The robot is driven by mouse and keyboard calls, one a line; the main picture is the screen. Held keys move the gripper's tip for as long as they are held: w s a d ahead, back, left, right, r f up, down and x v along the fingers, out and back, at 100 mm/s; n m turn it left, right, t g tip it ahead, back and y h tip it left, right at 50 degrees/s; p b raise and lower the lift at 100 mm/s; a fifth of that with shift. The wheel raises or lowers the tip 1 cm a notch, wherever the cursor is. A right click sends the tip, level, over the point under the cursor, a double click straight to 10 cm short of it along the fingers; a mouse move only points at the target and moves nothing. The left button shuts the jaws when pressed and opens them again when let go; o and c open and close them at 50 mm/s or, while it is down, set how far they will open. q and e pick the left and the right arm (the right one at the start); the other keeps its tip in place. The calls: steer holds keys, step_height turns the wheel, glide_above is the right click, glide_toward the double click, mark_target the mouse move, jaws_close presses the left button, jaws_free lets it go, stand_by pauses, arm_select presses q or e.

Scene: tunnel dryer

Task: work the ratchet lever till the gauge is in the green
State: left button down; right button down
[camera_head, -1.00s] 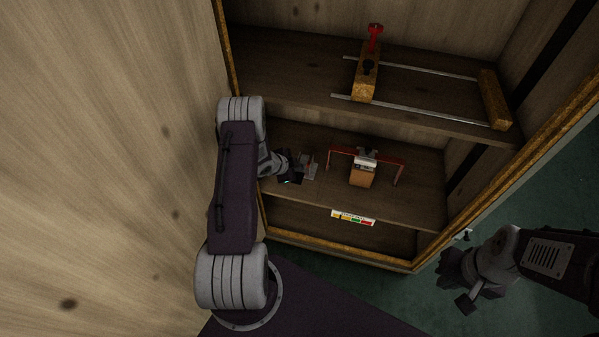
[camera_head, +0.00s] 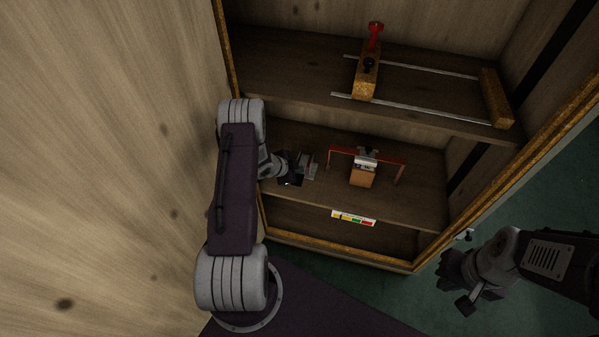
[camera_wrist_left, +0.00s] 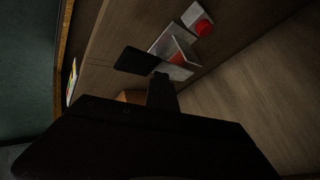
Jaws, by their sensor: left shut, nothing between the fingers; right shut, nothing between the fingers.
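A small grey metal fitting (camera_head: 309,168) stands on the middle shelf, right of my left gripper (camera_head: 291,171). In the left wrist view it looks like pale angled plates (camera_wrist_left: 176,52) with a red round part (camera_wrist_left: 203,28) behind. My left gripper is shut and empty, close to the fitting; I cannot tell whether they touch. A strip with yellow, green and red segments (camera_head: 353,218) is on that shelf's front edge; no pointer is readable. I cannot tell which part is the ratchet lever. My right gripper (camera_head: 456,285) is shut, outside the cabinet.
A red frame (camera_head: 399,174) with an orange-brown block (camera_head: 362,178) stands right of the fitting. Above, a wooden block (camera_head: 366,84) and an end bar (camera_head: 495,99) sit on two metal rods. The cabinet's side post (camera_head: 440,247) stands between my right gripper and the shelves.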

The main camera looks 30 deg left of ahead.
mark_target(298, 174)
arm_select(q)
steer(key=shift+s+d+f+b, duration=0.15)
steer(key=shift+f+b, duration=0.3)
steer(key=shift+f, duration=0.25)
steer(key=shift+s+a+f+b, duration=0.15)
steer(key=shift+f+b, duration=0.25)
steer(key=shift+f, duration=0.25)
stand_by(0.4)
steer(key=shift+d+r, duration=0.1)
steer(key=shift+w+r+p, duration=0.1)
steer(key=shift+r+p, duration=1.6)
steer(key=shift+r, duration=0.55)
steer(key=shift+w, duration=0.1)
steer(key=shift+r+p, duration=0.1)
steer(key=shift+p, duration=0.25)
steer(key=r+p, duration=0.4)
steer(key=shift+w+r, duration=0.2)
steer(key=shift+r, duration=0.2)
